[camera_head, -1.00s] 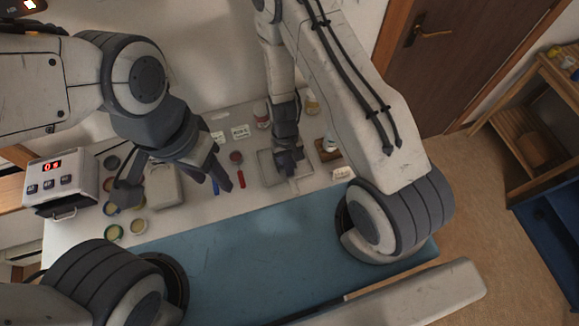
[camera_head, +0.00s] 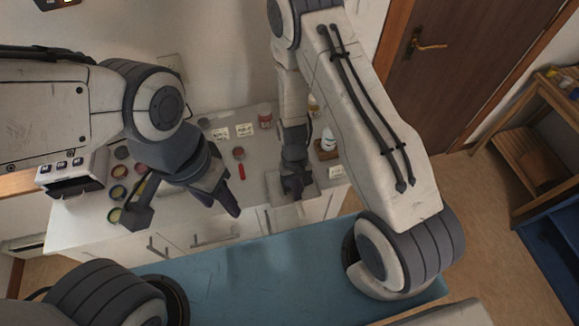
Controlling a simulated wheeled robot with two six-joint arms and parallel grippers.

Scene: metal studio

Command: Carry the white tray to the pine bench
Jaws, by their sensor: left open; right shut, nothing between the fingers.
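The white tray (camera_head: 273,182) is a shallow, pale tray lying at the front edge of the counter. My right gripper (camera_head: 297,194) is shut and empty, pointing down over the middle of the tray and hiding part of it. I cannot tell whether its fingertips touch the tray. My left gripper (camera_head: 222,203) is open and empty, left of the tray and apart from it, near the counter's front edge. A wooden slatted stand (camera_head: 527,150), possibly the pine bench, stands at the far right by the door.
The counter (camera_head: 80,225) holds several small round pots (camera_head: 119,171) at the left, a grey machine (camera_head: 75,178), a red-handled tool (camera_head: 242,172), label cards (camera_head: 244,130) and a white bottle (camera_head: 328,138). A blue unit (camera_head: 555,240) stands below the stand. Brown floor (camera_head: 480,215) is clear between.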

